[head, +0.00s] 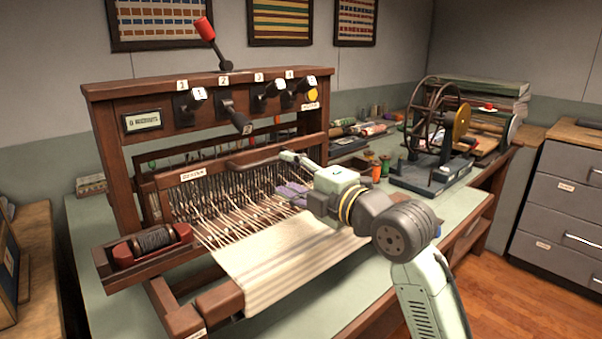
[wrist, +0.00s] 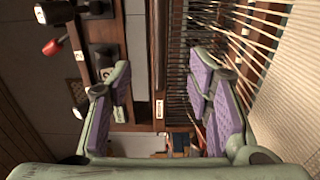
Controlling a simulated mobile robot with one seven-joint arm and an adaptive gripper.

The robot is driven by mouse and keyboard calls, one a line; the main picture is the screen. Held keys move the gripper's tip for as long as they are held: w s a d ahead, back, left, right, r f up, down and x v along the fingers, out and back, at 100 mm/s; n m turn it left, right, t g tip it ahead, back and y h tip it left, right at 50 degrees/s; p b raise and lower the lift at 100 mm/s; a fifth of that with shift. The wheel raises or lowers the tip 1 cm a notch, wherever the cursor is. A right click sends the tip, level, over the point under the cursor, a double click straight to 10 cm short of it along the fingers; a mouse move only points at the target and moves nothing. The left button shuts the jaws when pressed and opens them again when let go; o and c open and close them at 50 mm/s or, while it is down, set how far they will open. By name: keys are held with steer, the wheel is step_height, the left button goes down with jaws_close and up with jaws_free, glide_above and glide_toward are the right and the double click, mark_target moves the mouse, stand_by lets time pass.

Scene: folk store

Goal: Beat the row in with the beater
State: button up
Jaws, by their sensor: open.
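The beater (head: 240,165) is a dark wooden bar with a small white label and a reed of fine upright slats below it. It stands across the loom, behind the woven cloth (head: 290,260), with pale warp threads (head: 215,222) running through it. My gripper (head: 283,175) is open at the beater's right half, with purple finger pads. In the wrist view, the beater (wrist: 158,45) runs up the middle, between the spread fingers of my gripper (wrist: 161,75). Whether either finger touches it, I cannot tell. The newest row is too small to make out.
A shuttle with dark thread (head: 152,240) rests in a tray at the loom's left. Levers, one with a red handle (head: 205,29), stick out of the upper frame. A spoked winding wheel (head: 437,115) and thread spools stand to the right. The bench front is clear.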

mark_target(268, 163)
steer(key=shift+x, duration=3.05)
steer(key=shift+c, duration=0.3)
jaws_close()
